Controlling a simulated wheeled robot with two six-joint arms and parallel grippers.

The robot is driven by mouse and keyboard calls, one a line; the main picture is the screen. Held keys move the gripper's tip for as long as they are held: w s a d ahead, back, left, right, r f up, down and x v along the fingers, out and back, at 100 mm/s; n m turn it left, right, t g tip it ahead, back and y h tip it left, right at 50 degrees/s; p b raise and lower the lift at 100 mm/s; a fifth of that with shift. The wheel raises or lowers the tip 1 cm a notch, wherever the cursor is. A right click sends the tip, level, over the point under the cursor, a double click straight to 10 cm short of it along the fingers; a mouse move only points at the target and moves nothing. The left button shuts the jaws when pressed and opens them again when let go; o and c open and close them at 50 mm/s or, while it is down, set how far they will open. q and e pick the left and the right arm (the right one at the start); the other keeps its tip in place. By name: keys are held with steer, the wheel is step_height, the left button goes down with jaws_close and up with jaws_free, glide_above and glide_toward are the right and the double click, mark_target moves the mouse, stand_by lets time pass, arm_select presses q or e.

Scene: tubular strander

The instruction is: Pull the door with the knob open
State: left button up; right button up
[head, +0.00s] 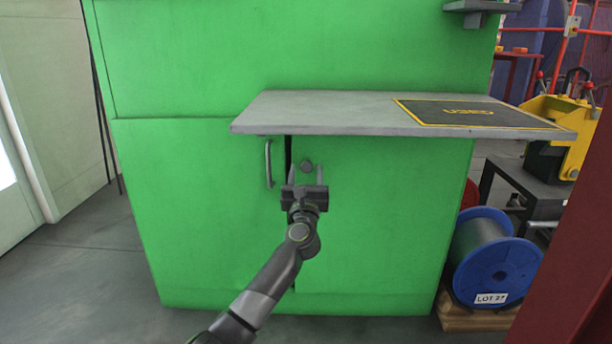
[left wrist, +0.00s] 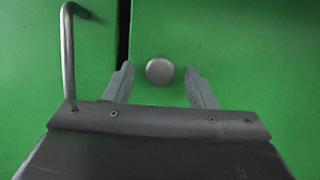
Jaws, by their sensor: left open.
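The door with the knob (head: 385,215) is the right-hand green door of the cabinet, below the grey shelf. Its round grey knob (head: 306,166) sits near the door's upper left edge. My left gripper (head: 305,172) is in front of the knob with its fingers pointing at the door. In the left wrist view the knob (left wrist: 160,71) shows between and slightly beyond the two spread fingertips, with gaps on both sides. The left gripper is open and holds nothing. A dark gap (left wrist: 124,30) runs along the door's left edge. My right gripper is not in view.
A grey bar handle (head: 268,164) is on the left green door, close to the left gripper. The grey shelf (head: 330,112) juts out above the knob. A blue cable spool (head: 497,262) stands at the right on a wooden pallet. Floor at left is clear.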

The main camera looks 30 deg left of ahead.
arm_select(q)
jaws_close()
steer(key=shift+s+d, duration=0.1)
